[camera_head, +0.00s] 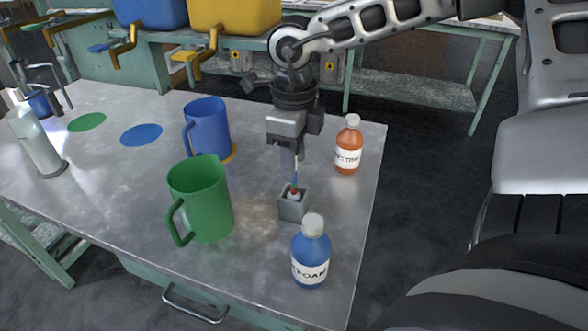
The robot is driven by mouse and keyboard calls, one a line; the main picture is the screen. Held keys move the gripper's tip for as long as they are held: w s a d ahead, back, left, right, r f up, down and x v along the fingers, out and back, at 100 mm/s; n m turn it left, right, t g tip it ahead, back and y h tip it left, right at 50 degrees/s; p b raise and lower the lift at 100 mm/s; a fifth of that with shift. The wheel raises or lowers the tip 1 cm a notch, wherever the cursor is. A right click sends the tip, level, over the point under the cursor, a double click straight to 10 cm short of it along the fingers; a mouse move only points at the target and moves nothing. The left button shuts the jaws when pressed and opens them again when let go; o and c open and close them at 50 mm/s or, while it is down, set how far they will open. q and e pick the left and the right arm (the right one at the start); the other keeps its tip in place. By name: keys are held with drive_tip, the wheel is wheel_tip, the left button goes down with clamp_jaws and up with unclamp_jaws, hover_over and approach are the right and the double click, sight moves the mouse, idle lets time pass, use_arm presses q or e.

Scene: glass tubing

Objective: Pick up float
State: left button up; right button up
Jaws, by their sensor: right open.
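The float (294,191) is a small thing with a thin pale stem and a red and green part. It stands upright in a small grey square holder (291,209) on the metal table. My right gripper (290,165) points down right above it, open, with its fingers at about the stem's top. Whether the fingers touch the stem is too small to tell. My left gripper is not in view.
On the metal table (110,185), a green jug (205,200) and blue jug (207,130) stand left of the holder. A blue bottle (311,255) stands in front and an orange bottle (348,148) to the right. The table's right edge is close by.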

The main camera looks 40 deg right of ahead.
drive_tip(key=shift+f, duration=0.5)
drive_tip(key=shift+c, duration=0.3)
clamp_jaws()
